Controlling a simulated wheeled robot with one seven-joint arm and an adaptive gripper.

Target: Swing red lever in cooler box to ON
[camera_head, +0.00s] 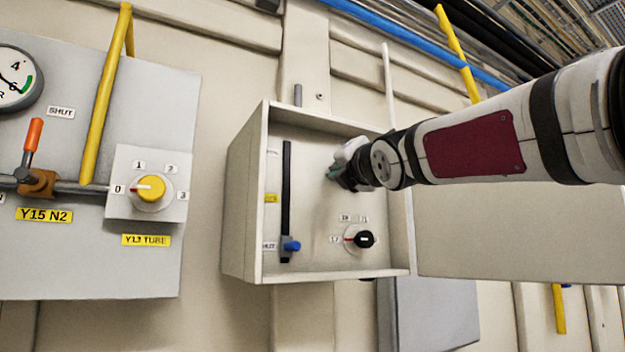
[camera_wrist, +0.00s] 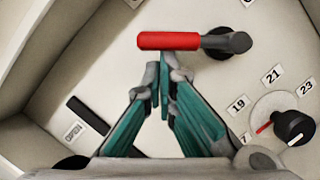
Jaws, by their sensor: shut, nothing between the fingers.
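The cooler box (camera_head: 245,205) is an open-fronted pale box on the wall in the head view. The red lever (camera_wrist: 168,41) shows in the wrist view, its handle pointing left from a dark grey pivot (camera_wrist: 230,43). In the head view I cannot make it out; my arm and gripper cover that area. My gripper (camera_head: 333,174) reaches into the box from the right. In the wrist view its teal fingers (camera_wrist: 165,78) are shut and empty. Their tips are at the lower edge of the red handle; I cannot tell whether they touch. The lever's labels are cut off at the top edge.
Inside the box are a black slot (camera_head: 287,180) with a blue knob (camera_head: 291,246) and a black dial (camera_head: 364,239) with a red pointer. The box's side walls bound the space. Left is a panel with a yellow dial (camera_head: 151,188) and an orange-handled valve (camera_head: 34,135).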

